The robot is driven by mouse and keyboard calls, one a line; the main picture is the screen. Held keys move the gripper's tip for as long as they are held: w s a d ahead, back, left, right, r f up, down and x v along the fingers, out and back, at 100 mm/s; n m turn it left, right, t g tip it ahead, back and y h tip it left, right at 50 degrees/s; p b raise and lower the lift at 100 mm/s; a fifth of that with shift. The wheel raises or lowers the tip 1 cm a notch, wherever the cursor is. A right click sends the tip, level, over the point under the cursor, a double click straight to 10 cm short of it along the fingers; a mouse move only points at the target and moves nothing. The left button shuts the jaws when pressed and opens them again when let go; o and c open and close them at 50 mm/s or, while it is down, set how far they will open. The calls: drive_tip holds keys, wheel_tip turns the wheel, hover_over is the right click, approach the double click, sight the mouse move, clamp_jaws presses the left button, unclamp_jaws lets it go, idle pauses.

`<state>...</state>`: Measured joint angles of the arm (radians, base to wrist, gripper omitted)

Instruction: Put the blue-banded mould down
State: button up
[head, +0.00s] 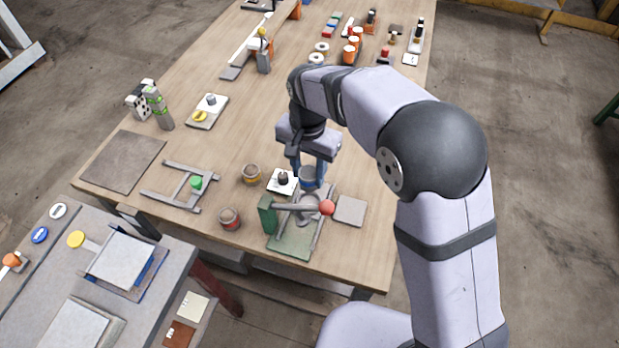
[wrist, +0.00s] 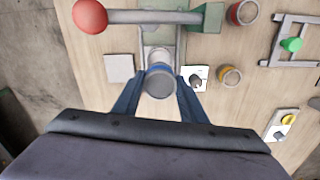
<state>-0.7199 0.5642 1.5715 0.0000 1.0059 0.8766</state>
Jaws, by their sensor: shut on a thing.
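The blue-banded mould (head: 311,178) is a small grey cup. My gripper (head: 309,168) points down and is shut on it, with one blue finger on each side. In the wrist view the mould (wrist: 160,84) sits between the fingertips (wrist: 160,95). It is near the back end of the green-based lever press (head: 291,243), close to its grey round seat (head: 307,208). Whether it touches anything below is unclear. The press's lever with a red ball (head: 327,207) crosses in front of the mould.
A yellow-banded mould (head: 251,175) and a red-banded mould (head: 229,219) stand left of the press. A white card with a dark knob (head: 283,181) lies close beside the held mould. A grey plate (head: 350,211) lies to the right.

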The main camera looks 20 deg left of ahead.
drive_tip(key=w+d+r+m, duration=0.1)
drive_tip(key=w+d+m, duration=0.1)
drive_tip(key=w+d, duration=0.3)
drive_tip(key=n, duration=0.2)
hover_over(350, 211)
drive_tip(key=shift+f, duration=1.05)
drive_tip(key=shift+f+p, duration=0.85)
drive_tip(key=shift+f, duration=4.15)
drive_tip(key=shift+f, duration=0.15)
drive_tip(key=o, duration=1.4)
wheel_tip(350, 211, up, 12)
drive_tip(key=b, duration=0.3)
